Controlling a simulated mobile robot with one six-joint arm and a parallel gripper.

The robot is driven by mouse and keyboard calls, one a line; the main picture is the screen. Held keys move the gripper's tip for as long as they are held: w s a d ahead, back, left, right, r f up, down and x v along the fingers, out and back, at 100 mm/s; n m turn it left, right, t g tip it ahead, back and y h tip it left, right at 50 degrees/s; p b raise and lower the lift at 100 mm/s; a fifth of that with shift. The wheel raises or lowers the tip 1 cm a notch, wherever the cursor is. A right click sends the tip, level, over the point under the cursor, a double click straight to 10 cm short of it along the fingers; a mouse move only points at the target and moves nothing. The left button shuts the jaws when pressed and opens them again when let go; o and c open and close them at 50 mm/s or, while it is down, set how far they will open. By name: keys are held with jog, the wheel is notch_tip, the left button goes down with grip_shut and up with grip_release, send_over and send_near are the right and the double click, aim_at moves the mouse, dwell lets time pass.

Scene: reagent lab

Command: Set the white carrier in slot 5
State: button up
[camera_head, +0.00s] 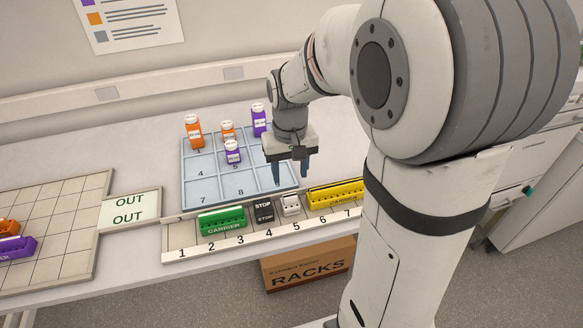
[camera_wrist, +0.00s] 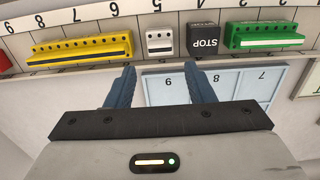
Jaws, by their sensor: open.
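The small white carrier (camera_head: 291,205) stands upright in the numbered rail (camera_head: 172,238), in line with the label 5. It sits between the black STOP block (camera_head: 264,211) and the yellow carrier (camera_head: 335,194). The white carrier also shows in the wrist view (camera_wrist: 159,45), between the same two neighbours. My gripper (camera_head: 291,172) is open and empty, behind the rail over the right side of the blue grid tray (camera_head: 203,184). In the wrist view my gripper (camera_wrist: 162,80) has its fingers apart, with the white carrier beyond the gap between them and not touched.
The green carrier (camera_head: 222,220) stands in slots 2 and 3, left of the STOP block. Several orange and purple bottles stand on the grid tray, including a purple one (camera_head: 259,120) near my wrist. The OUT sign (camera_head: 130,209) and another tray (camera_head: 70,215) lie left.

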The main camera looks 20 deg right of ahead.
jog(key=shift+s+r, duration=0.15)
jog(key=shift+r, duration=0.25)
jog(key=s+r+t, duration=0.3)
jog(key=s+r, duration=0.1)
jog(key=s, duration=1)
jog(key=shift+d+r, duration=0.2)
